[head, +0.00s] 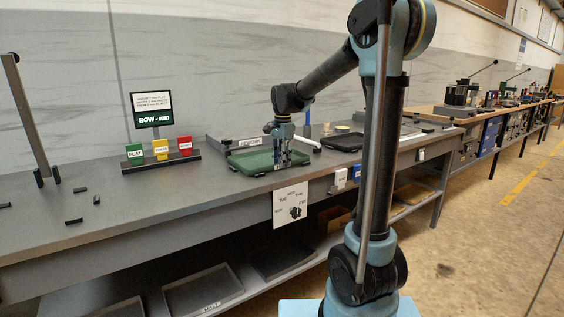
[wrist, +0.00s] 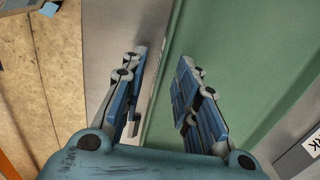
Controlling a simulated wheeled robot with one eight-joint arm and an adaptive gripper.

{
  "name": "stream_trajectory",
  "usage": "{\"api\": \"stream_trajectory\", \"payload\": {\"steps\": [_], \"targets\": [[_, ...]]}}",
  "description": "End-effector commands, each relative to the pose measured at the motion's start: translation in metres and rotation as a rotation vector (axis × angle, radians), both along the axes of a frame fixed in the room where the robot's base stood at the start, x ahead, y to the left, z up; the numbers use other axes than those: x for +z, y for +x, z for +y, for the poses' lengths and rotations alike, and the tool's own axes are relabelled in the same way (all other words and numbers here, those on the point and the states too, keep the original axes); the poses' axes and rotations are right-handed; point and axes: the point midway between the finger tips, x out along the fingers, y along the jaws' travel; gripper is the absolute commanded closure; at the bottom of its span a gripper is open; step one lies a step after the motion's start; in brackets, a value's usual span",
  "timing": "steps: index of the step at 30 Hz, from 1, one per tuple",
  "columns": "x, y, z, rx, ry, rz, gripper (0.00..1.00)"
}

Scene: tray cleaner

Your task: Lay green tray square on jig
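The green tray (head: 248,161) lies on the bench near its front edge, in the middle of the head view. It fills much of the wrist view (wrist: 245,55). A low grey fixture, seemingly the jig (head: 226,144), shows along the tray's back and left; how squarely the tray sits against it I cannot tell. My gripper (head: 281,164) points down at the tray's front right part. In the wrist view my gripper (wrist: 164,62) is open, with the tray's long rim between its separated fingers. Contact with the rim cannot be made out.
A black tray (head: 342,142) lies to the right. A stand with green, yellow and red blocks (head: 160,149) and a small sign (head: 152,109) are to the left. Several small dark pieces (head: 80,189) lie on the left of the bench (head: 130,218). The bench's front edge is close to my gripper.

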Motion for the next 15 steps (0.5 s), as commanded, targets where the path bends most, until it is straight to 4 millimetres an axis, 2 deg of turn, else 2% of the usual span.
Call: {"api": "stream_trajectory", "payload": {"steps": [4,8,15], "targets": [[0.005,0.000,0.000,0.000,0.000,0.000,0.72],[0.020,-0.001,-0.001,0.000,0.000,0.000,0.72],[0.063,-0.002,-0.002,0.000,0.000,0.000,0.72]]}}
